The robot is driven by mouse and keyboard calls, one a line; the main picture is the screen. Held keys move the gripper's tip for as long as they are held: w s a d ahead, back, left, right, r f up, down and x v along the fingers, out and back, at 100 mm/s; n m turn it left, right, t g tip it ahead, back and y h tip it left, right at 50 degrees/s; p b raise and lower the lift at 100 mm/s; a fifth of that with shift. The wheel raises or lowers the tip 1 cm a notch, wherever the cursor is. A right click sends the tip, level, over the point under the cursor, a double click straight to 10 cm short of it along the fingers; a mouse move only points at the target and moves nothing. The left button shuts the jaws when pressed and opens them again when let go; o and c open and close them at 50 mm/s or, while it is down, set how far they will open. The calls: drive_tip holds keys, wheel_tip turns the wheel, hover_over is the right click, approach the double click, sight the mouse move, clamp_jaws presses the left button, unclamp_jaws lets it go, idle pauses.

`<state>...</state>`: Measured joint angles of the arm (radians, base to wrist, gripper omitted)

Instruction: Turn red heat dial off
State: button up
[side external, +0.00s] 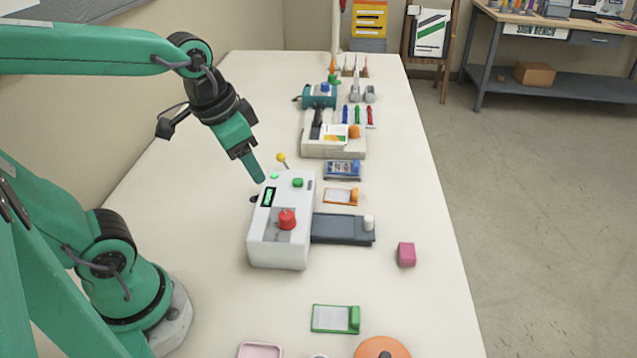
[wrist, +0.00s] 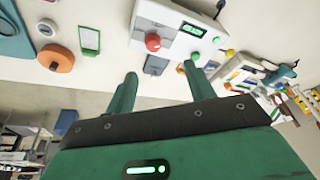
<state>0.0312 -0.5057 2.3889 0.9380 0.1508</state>
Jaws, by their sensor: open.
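The red heat dial (side external: 287,219) sits on the grey panel on top of the white laminator (side external: 281,254). The laminator also has a green lit display (side external: 268,197) and a green button (side external: 298,182). In the wrist view the red dial (wrist: 153,42) shows on the laminator (wrist: 170,12), beyond my fingers and between them. My gripper (side external: 258,178) is above the far left end of the laminator, apart from the dial. In the wrist view my gripper (wrist: 160,80) is open, with two green fingers and nothing between them. The dial's pointer setting is too small to tell.
A dark tray (side external: 335,230) with a white knob adjoins the laminator's right side. A yellow-topped stick (side external: 282,158) stands near my fingertips. A pink block (side external: 406,254), a green-framed card (side external: 330,318) and an orange disc (side external: 382,348) lie nearer. The table's right side is mostly clear.

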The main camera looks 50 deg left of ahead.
sight(286, 215)
drive_tip(key=shift+w+d+f+m+g, duration=0.35)
drive_tip(key=shift+w+f+m+g, duration=0.3)
drive_tip(key=shift+w+f, duration=0.35)
drive_tip(key=shift+w+d+f+m+g, duration=0.3)
drive_tip(key=shift+w+f+m+g, duration=0.35)
drive_tip(key=shift+w+f, duration=0.35)
drive_tip(key=shift+w+d+f+m+g, duration=0.35)
drive_tip(key=shift+w+f+m+g, duration=0.15)
drive_tip(key=shift+w+f+m, duration=0.35)
drive_tip(key=shift+f, duration=0.2)
drive_tip(key=shift+f, duration=3.9)
drive_tip(key=c, duration=1)
